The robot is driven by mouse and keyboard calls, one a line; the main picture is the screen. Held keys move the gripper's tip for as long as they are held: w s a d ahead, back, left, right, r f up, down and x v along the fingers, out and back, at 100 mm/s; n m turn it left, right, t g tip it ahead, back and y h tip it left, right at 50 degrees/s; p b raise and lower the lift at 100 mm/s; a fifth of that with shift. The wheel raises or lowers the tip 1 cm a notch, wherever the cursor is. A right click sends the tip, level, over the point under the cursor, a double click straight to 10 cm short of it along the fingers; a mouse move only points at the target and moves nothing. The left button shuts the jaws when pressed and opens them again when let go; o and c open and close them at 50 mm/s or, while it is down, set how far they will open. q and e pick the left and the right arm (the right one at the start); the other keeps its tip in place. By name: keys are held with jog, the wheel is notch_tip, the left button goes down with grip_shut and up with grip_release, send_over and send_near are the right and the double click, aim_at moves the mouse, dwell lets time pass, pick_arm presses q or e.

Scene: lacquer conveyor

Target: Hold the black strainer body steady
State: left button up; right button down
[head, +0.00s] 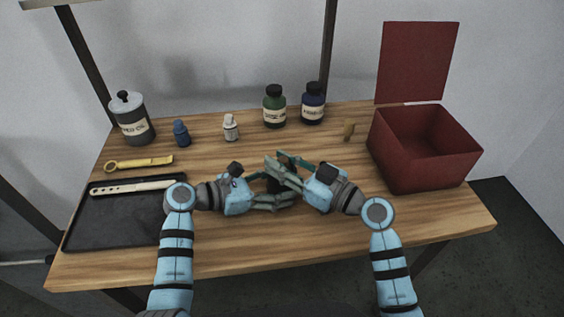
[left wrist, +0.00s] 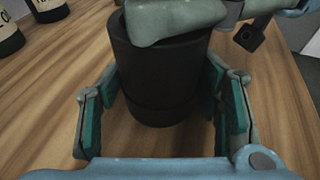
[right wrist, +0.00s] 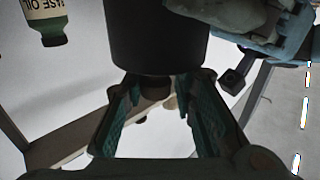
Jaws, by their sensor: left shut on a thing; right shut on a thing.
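The black strainer body (head: 272,186) stands near the middle of the wooden table, mostly hidden by my grippers in the head view. In the left wrist view it is a dark cylinder (left wrist: 158,75) between the fingers of my left gripper (head: 281,201), which is shut on it low down. My right gripper (head: 277,163) is above the left one. In the right wrist view its fingers close on a narrower dark piece (right wrist: 155,88) at the end of the cylinder. Whether that piece is separate from the body, I cannot tell.
A black tray (head: 110,220) with a pale slotted tool (head: 130,187) lies at left, near a yellow wrench (head: 138,163). A grey tin (head: 131,118) and several bottles stand at the back. An open red box (head: 428,160) stands at right. The front right tabletop is clear.

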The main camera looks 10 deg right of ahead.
jog(key=shift+r, duration=4)
jog(key=shift+r, duration=1.5)
pick_arm(q)
jog(key=o, duration=1)
jog(key=v, duration=1.2)
jog(key=shift+s, duration=0.1)
pick_arm(e)
jog(key=shift+f, duration=0.1)
